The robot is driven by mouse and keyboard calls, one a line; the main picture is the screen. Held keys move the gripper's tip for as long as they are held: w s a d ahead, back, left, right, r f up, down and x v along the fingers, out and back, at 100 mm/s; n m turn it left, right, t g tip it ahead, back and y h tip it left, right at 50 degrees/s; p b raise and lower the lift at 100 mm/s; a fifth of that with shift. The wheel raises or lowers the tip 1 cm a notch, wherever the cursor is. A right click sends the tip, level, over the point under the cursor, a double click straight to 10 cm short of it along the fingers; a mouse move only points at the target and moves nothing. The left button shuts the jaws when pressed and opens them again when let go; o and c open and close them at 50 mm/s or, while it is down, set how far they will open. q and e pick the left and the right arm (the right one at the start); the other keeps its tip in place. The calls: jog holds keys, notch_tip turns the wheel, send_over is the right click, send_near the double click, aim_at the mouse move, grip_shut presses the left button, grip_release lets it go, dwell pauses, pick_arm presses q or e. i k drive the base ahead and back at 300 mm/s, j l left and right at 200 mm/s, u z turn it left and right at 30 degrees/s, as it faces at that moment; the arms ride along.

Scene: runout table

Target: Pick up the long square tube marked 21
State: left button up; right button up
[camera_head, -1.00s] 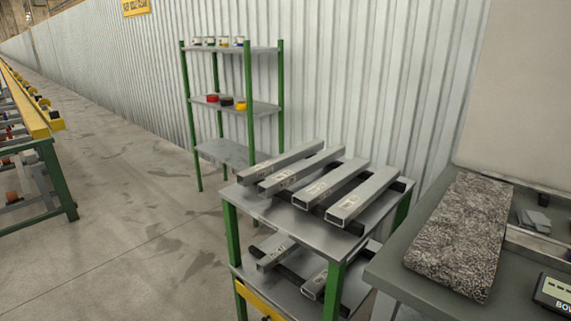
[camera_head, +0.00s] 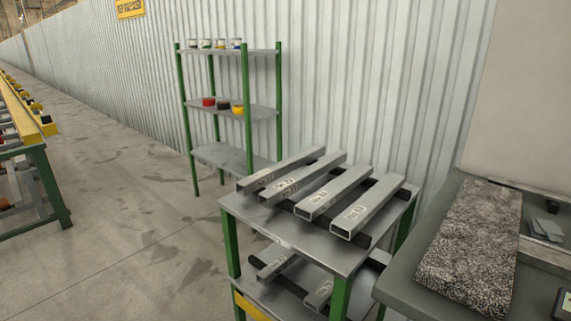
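Several long grey square tubes lie side by side on the top shelf of a green-legged rack, across dark bars. From left to right they are a first tube (camera_head: 285,168), a second tube (camera_head: 305,178), a third tube (camera_head: 337,192) and the rightmost tube (camera_head: 370,206). Each has small dark writing near its front end, too small to read for certain, so I cannot tell which is marked 21. Two more tubes, a left one (camera_head: 277,264) and a right one (camera_head: 320,293), show partly on the lower shelf. Neither of my grippers is in view.
The rack's grey top (camera_head: 285,232) has bare room at its front. A bench with a speckled slab (camera_head: 470,248) stands close on the right. A green shelf unit (camera_head: 245,120) with small pots stands behind, against the corrugated wall. Open floor (camera_head: 130,240) lies to the left.

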aim_at(244, 187)
jog(key=i+j+z, duration=0.2)
jog(key=i+j, duration=0.45)
jog(key=i+j+z, duration=0.1)
jog(key=j, duration=0.25)
jog(key=i+j+z, duration=0.1)
jog(key=i+j, duration=0.15)
jog(key=i+j+z, duration=0.15)
jog(key=j, duration=0.3)
jog(key=i+j+z, duration=0.1)
jog(key=j, duration=0.3)
jog(key=i+j+z, duration=0.1)
jog(key=j, duration=0.25)
jog(key=i+j+z, duration=0.1)
jog(key=j, duration=0.3)
jog(key=i, duration=0.05)
